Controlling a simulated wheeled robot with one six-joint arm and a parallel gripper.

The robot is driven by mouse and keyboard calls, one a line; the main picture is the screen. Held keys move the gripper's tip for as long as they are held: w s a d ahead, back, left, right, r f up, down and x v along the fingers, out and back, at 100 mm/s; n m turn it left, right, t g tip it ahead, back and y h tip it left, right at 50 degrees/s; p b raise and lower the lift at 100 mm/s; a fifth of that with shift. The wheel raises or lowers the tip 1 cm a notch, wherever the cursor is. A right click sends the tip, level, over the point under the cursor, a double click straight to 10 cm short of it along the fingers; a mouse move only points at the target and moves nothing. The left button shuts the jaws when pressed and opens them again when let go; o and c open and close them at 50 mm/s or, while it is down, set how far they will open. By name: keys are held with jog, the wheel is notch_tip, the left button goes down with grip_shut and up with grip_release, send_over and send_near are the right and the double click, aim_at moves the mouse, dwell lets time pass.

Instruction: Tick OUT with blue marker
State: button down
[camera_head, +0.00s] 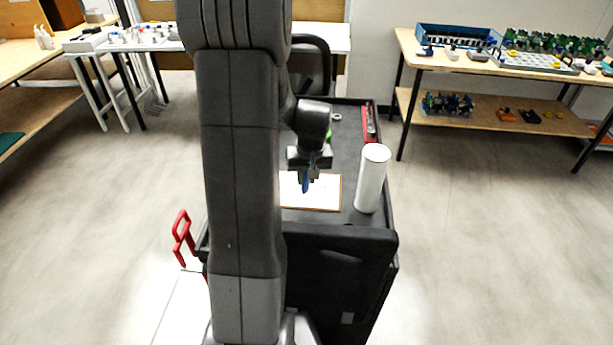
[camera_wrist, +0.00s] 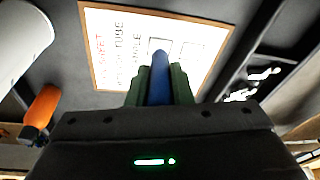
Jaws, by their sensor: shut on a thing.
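My gripper (camera_head: 310,172) is shut on a blue marker (camera_wrist: 159,80), which points down over a sheet on a board (camera_head: 322,192). In the wrist view the sheet (camera_wrist: 112,72) has red and dark print on its left part and two outlined boxes. The marker's tip end overlaps the box (camera_wrist: 159,45) nearer the print; the other box (camera_wrist: 193,56) lies to its right. I cannot tell whether the tip touches the paper. No blue mark shows on the visible part. The word OUT is not clearly legible.
The board lies on a black cart top (camera_head: 346,145). A white cylinder (camera_head: 372,178) stands just right of it. An orange-handled tool (camera_wrist: 42,107) lies near it in the wrist view. A wooden table (camera_head: 500,66) with parts is at the right, with open floor between.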

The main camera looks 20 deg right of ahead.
jog(key=shift+f+b, duration=0.4)
jog(key=shift+f, duration=0.1)
dwell(1.3)
jog(key=shift+r+p, duration=2.4)
jog(key=shift+r, duration=1.2)
